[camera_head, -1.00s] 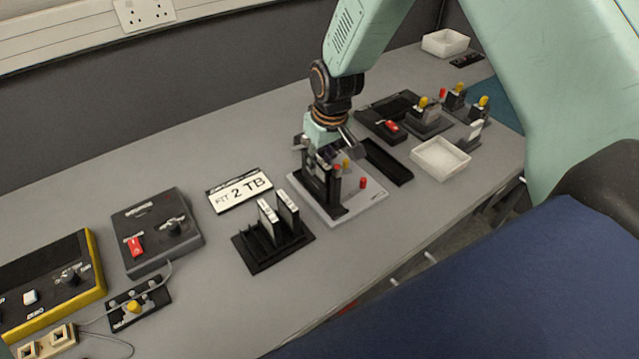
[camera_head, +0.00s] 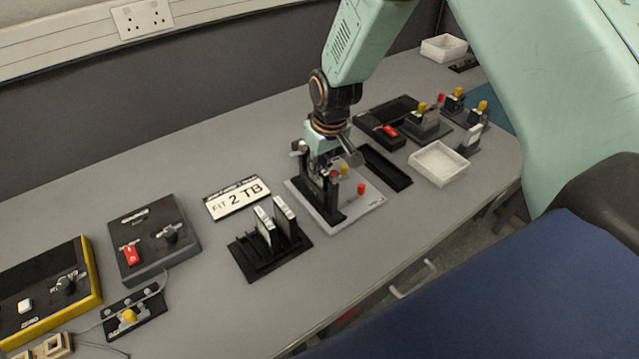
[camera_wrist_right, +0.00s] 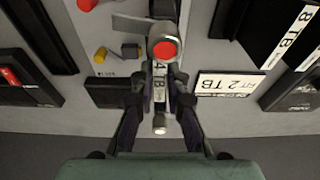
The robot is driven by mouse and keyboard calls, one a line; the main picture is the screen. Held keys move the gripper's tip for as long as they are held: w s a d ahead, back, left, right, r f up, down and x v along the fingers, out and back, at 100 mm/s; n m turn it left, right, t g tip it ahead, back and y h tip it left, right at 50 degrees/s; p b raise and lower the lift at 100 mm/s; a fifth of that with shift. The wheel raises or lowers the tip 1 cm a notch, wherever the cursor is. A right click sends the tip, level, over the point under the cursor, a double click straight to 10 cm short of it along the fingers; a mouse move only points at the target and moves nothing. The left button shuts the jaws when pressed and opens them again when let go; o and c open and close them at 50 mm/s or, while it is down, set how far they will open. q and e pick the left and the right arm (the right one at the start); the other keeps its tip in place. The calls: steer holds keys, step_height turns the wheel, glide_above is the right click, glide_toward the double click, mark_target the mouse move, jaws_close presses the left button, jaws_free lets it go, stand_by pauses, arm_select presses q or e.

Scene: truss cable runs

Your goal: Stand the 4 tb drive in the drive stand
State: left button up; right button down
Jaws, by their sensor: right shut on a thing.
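The 4 TB drive (camera_wrist_right: 159,92) shows edge-on in the wrist view, with its label between the fingers. My right gripper (camera_wrist_right: 158,103) is shut on it. In the head view my right gripper (camera_head: 322,165) is down at a black upright dock (camera_head: 333,200) on a light grey base, and it mostly hides the drive. Whether the drive is still seated in the dock I cannot tell. The drive stand (camera_head: 250,262) is a black slotted rack left of the dock. Two drives (camera_head: 265,226) (camera_head: 285,215) stand upright in it, and other slots are empty. My left gripper is not in view.
A "FIT 2 TB" sign (camera_head: 237,198) lies behind the stand. Grey (camera_head: 153,240) and yellow-edged (camera_head: 45,285) control boxes are at left. A black tray (camera_head: 385,168), a white bin (camera_head: 438,163) and several knobbed fixtures are at right. Table between stand and front edge is clear.

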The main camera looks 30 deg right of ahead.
steer(key=shift+s+a, duration=0.1)
steer(key=shift+r+p, duration=0.3)
steer(key=shift+p, duration=0.05)
steer(key=shift+r+p, duration=0.65)
steer(key=shift+r, duration=0.1)
steer(key=shift+r+p, duration=0.5)
steer(key=shift+r, duration=0.05)
steer(key=shift+r+p, duration=0.65)
steer(key=shift+r, duration=0.3)
steer(key=shift+r+p, duration=0.75)
steer(key=shift+p, duration=0.25)
steer(key=shift+w+p+v, duration=0.25)
steer(key=shift+p+v, duration=0.8)
steer(key=shift+v, duration=0.15)
